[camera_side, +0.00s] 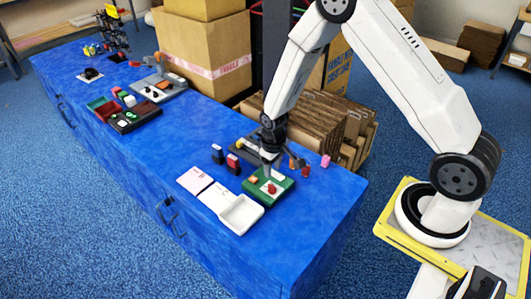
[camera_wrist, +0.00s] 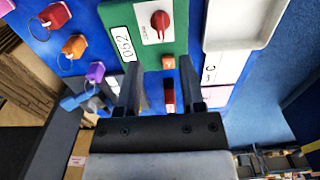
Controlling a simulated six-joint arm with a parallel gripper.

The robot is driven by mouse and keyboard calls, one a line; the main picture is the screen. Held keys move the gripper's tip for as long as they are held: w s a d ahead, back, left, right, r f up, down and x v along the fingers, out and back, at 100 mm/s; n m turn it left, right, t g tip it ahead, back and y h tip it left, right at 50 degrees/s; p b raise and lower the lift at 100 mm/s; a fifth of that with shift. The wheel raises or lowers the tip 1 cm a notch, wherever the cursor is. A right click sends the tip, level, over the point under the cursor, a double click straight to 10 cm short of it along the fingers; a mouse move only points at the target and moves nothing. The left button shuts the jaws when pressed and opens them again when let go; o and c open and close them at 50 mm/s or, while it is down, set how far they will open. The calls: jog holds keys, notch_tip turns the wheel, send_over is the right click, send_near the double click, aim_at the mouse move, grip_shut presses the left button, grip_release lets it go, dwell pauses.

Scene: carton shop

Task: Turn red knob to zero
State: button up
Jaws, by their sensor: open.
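The red knob (camera_wrist: 160,20) sits on a white plate on a green box (camera_wrist: 118,17) marked 052, at the top of the wrist view. In the side view the green box (camera_side: 284,184) lies near the right end of the blue bench, with the red knob (camera_side: 271,188) on top. My gripper (camera_wrist: 160,80) is open and empty, its two fingers apart. In the side view my gripper (camera_side: 268,170) points down close to the box; I cannot tell whether it touches. The knob is not between the fingers in the wrist view. A small orange square (camera_wrist: 168,62) is on the box.
A white tray (camera_side: 241,214) stands beside the green box. A red-and-black block (camera_side: 233,163) stands nearby. Cardboard stacks (camera_side: 308,127) stand behind the bench.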

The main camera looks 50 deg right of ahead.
aim_at(272, 185)
jog(key=shift+f, duration=0.15)
jog(key=shift+f, duration=3.7)
grip_shut()
